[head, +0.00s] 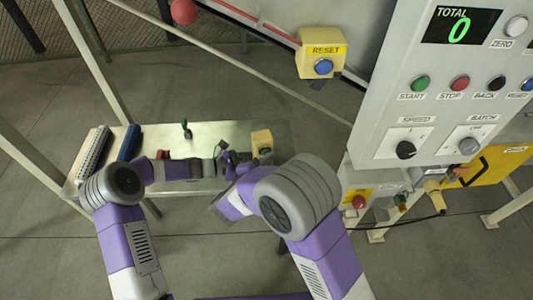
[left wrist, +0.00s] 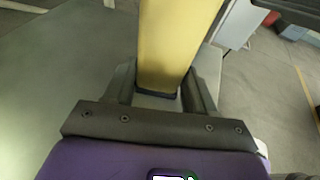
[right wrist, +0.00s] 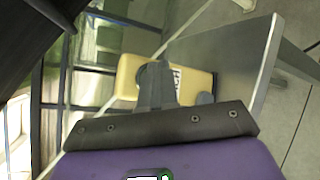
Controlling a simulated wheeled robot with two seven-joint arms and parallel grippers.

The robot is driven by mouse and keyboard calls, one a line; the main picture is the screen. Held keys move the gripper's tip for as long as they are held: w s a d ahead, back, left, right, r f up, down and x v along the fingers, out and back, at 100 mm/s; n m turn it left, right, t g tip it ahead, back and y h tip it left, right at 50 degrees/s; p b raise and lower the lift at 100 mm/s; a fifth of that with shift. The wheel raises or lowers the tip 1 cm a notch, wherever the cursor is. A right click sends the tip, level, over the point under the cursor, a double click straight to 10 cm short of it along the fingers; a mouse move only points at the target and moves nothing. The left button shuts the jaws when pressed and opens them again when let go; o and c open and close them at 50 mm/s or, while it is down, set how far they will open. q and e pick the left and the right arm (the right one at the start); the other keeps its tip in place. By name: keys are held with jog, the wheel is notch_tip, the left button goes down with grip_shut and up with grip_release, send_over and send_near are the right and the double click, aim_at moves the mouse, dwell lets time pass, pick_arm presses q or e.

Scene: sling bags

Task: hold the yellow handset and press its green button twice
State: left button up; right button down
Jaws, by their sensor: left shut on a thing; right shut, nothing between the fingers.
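The yellow handset (head: 261,138) shows at the right end of the metal table in the head view, with its green button (head: 265,151) facing me. My left gripper (head: 245,157) is shut on the handset, whose yellow body also fills the space between the fingers in the left wrist view (left wrist: 168,45). My right gripper (right wrist: 157,80) is shut and empty. In the right wrist view its fingers overlap the labelled face of the handset (right wrist: 130,78). The green button is not clear there, and I cannot tell whether the fingertips touch the handset.
The metal table (head: 215,132) carries a small green-topped item (head: 186,130) and dark and blue blocks (head: 129,142) at left. A console with a green TOTAL display reading 0 (head: 458,28) stands at right. A yellow RESET box (head: 320,60) hangs above.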

dwell(0.5)
jog(key=shift+s+d, duration=0.2)
jog(key=shift+s, duration=0.7)
jog(key=s, duration=0.2)
jog(key=s+d, duration=0.1)
jog(key=s, duration=0.1)
jog(key=shift+s, duration=0.4)
pick_arm(q)
jog(key=o, duration=0.9)
